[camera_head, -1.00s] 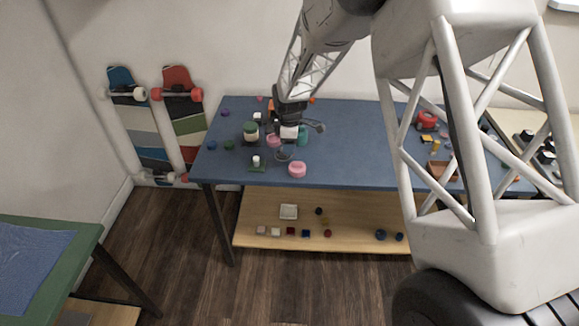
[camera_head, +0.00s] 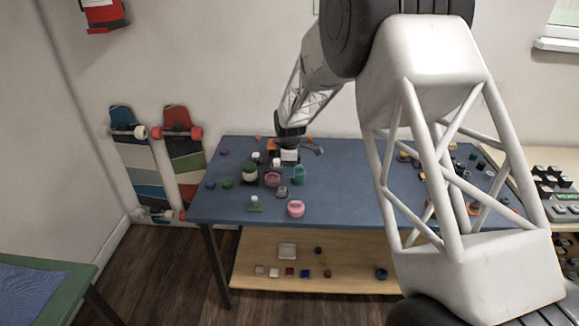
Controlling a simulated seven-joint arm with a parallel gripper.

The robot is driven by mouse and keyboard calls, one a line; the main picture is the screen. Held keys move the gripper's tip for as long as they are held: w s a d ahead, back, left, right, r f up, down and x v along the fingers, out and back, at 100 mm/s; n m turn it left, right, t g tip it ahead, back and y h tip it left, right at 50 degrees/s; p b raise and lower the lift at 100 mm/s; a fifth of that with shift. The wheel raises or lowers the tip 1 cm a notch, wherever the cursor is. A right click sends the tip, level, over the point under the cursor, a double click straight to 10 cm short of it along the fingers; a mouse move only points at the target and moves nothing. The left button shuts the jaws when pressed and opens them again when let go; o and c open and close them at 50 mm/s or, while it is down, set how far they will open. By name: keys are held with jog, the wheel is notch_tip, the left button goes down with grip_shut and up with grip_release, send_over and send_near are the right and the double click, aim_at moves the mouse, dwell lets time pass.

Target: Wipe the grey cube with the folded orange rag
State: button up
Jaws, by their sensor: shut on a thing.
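My gripper (camera_head: 289,158) is over the back part of the blue table, among several small items. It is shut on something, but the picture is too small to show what. A small orange patch (camera_head: 271,145) shows just left of the gripper, and another orange item (camera_head: 309,139) lies behind it to the right. I cannot tell whether either is the folded rag. A small grey object (camera_head: 282,192) stands on the table in front of the gripper. Its shape is too small to confirm as the grey cube.
Small cubes lie on the shelf (camera_head: 355,275) below.

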aim_at(285, 189)
jog(key=shift+f, duration=3.75)
jog(key=shift+a+r, duration=0.3)
jog(key=shift+a, duration=0.15)
jog(key=shift+a+f, duration=0.25)
jog(key=shift+a, duration=0.55)
jog(key=shift+w+a, duration=0.1)
jog(key=shift+a, duration=1)
jog(key=shift+a+r, duration=0.1)
jog(key=shift+a, duration=0.5)
jog(key=shift+d, duration=0.6)
jog(key=shift+d+f, duration=0.2)
jog(key=shift+d, duration=0.1)
jog(key=shift+d+r, duration=0.1)
jog(key=shift+d, duration=1.05)
jog(key=shift+d+r, duration=0.1)
jog(key=shift+d, duration=0.25)
jog(key=shift+d+f, duration=0.2)
jog(key=shift+d, duration=0.25)
jog(key=shift+d+r, duration=0.1)
jog(key=shift+r, duration=4)
